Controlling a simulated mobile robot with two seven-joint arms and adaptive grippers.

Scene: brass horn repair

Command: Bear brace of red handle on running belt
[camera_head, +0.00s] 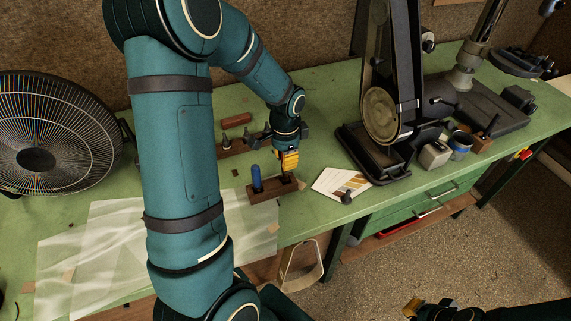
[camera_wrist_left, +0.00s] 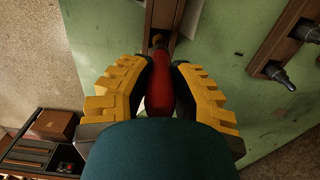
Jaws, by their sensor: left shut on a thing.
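The red handle (camera_wrist_left: 160,88) is between the yellow fingers of my left gripper (camera_wrist_left: 160,90) in the left wrist view. The gripper is shut on it. The handle's far end meets a wooden block (camera_wrist_left: 165,14); whether the brace is seated in it or just above it, I cannot tell. In the head view my left gripper (camera_head: 288,160) is at the right end of a wooden block (camera_head: 270,192) and hides the handle. The black belt machine (camera_head: 408,60) stands to its right, apart from it. My right gripper (camera_head: 414,307) shows partly at the bottom edge.
A blue-handled tool (camera_head: 256,178) stands in the same block. A rust-red handle (camera_head: 236,120) lies behind. A paper card (camera_head: 338,184) and a dark knob (camera_head: 346,197) lie before the machine. A fan (camera_head: 45,135) stands left, near pale sheets (camera_head: 105,250) on the green bench.

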